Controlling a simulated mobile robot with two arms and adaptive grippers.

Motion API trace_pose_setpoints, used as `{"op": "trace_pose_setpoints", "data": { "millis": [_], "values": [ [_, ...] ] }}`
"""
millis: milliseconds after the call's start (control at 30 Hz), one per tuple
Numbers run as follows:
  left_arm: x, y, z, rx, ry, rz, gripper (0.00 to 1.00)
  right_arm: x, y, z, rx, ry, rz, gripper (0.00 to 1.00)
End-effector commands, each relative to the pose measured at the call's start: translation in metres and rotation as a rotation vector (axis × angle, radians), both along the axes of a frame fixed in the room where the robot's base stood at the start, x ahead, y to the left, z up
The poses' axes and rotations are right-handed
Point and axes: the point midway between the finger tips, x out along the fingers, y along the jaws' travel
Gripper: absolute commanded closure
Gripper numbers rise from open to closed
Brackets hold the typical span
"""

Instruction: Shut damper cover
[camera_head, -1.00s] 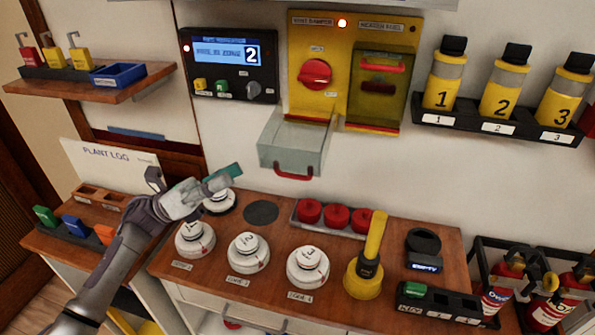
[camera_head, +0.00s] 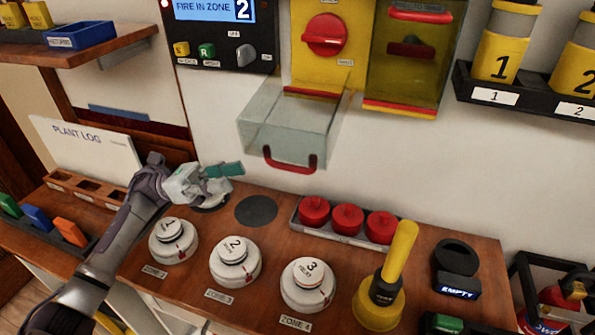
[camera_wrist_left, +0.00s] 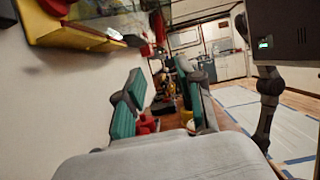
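The clear damper cover (camera_head: 285,128) hangs open, swung down below the yellow panel's red vent-damper knob (camera_head: 325,35). Its red handle (camera_head: 290,165) is at its lower front edge. The knob is uncovered. My left gripper (camera_head: 238,170) is below and left of the cover, just above the wooden counter, and apart from the handle. In the left wrist view its two green-padded fingers stand apart with nothing held between them (camera_wrist_left: 158,95). My right gripper is in neither view.
A second clear cover (camera_head: 410,50) hangs shut over the right knob. Below are white detectors (camera_head: 235,262), red caps in a tray (camera_head: 347,220) and a yellow-handled tool (camera_head: 380,295). The wall right of the open cover is clear.

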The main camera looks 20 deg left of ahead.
Motion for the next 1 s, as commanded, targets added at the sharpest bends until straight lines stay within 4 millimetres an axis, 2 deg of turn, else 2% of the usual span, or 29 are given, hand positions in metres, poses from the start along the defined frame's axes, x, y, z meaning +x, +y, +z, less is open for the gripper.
{"op": "trace_pose_setpoints", "data": {
  "millis": [167,500,700,1000],
  "values": [
    [-0.001,-0.017,0.01,0.0,0.0,-0.003,0.63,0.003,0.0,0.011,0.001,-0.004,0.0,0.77],
    [-0.003,-0.083,0.04,-0.002,-0.001,-0.004,0.63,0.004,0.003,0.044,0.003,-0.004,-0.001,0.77],
    [-0.003,-0.113,0.05,-0.002,0.0,-0.003,0.63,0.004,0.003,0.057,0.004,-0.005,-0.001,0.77],
    [-0.004,-0.127,0.053,-0.001,0.0,-0.001,0.63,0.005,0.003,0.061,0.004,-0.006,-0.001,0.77]
  ]
}}
